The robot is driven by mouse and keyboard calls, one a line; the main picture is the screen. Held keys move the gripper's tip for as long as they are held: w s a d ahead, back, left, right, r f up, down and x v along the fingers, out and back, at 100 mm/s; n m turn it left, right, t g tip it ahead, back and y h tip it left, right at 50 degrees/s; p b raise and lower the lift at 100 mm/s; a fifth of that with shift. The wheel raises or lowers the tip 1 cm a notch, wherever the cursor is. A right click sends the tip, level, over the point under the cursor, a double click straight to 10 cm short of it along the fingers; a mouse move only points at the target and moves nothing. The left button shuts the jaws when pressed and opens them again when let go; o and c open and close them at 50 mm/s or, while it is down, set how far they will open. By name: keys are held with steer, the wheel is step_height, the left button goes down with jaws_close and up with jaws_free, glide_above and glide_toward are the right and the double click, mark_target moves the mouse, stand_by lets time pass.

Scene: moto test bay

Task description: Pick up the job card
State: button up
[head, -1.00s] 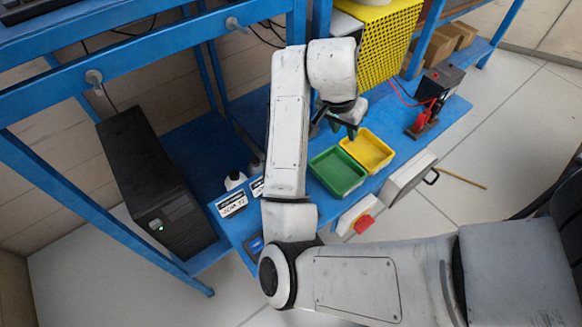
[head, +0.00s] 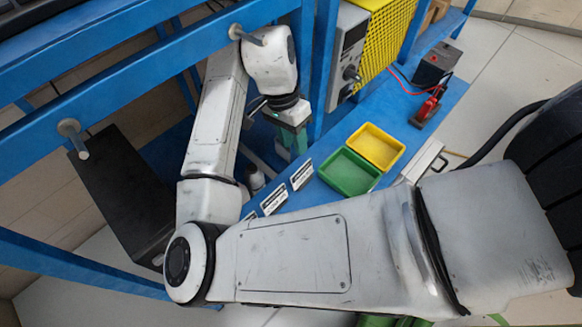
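Several small white cards with dark print stand along the front of the blue bench shelf, including one at the right (head: 302,173) and one in the middle (head: 274,199). Another is partly hidden behind my arm. Their print is too small to read, and I cannot tell which, if any, is the job card. My gripper (head: 293,145) has green fingers and points down, above and behind the cards in this view. It appears apart from them. Whether its fingers are open or shut is unclear.
A green tray (head: 349,190) and a yellow tray (head: 398,135) sit right of the cards. A grey instrument (head: 346,50) and blue uprights stand close to my gripper. A black box (head: 433,70) with a red clamp is farther right. A dark computer tower (head: 115,190) is at left.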

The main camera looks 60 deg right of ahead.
mark_target(302, 176)
steer(key=x, duration=0.3)
steer(key=p+x, duration=0.1)
steer(key=x, duration=0.6)
steer(key=shift+w+d+f, duration=0.1)
steer(key=shift+w+f, duration=0.05)
steer(key=shift+f, duration=0.3)
jaws_close()
